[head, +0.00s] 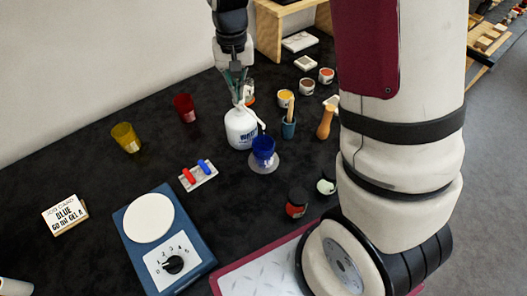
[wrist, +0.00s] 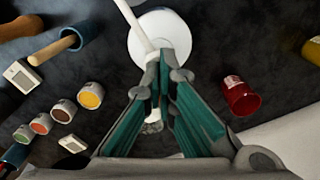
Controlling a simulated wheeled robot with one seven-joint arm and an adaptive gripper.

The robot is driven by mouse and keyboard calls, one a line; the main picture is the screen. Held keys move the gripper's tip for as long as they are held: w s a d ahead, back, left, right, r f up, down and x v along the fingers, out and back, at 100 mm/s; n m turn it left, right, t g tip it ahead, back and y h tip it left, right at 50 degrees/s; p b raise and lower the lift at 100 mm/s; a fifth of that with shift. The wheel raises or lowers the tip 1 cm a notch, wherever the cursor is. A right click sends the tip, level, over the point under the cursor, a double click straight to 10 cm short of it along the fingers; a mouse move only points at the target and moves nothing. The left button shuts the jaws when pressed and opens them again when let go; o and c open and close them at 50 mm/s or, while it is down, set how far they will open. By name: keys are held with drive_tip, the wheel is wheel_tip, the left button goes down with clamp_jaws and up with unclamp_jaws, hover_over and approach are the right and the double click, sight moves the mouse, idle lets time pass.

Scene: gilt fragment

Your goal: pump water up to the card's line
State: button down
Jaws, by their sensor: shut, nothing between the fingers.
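The white pump bottle (head: 241,130), its label partly reading "WAT", stands on the black table. Its spout points towards a blue cup (head: 263,148), which stands on a pale round disc (head: 264,163). My gripper (head: 238,98) is shut and empty, right at the top of the pump. In the wrist view the fingertips (wrist: 163,76) meet over the pump head, with the bottle (wrist: 178,28) beyond; I cannot tell whether they touch it. The water level in the cup cannot be seen.
A red cup (head: 184,107) and a yellow cup (head: 125,137) stand left of the bottle. Several small paint pots, a pestle in a blue pot (head: 288,128) and a wooden-handled tool (head: 325,122) stand right. A blue scale (head: 163,240) and a red-and-blue switch block (head: 198,176) are in front.

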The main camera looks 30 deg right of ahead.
drive_tip(key=shift+f, duration=0.55)
drive_tip(key=shift+s+r, duration=0.1)
drive_tip(key=shift+r, duration=0.1)
drive_tip(key=shift+r+p, duration=0.7)
drive_tip(key=shift+r, duration=0.8)
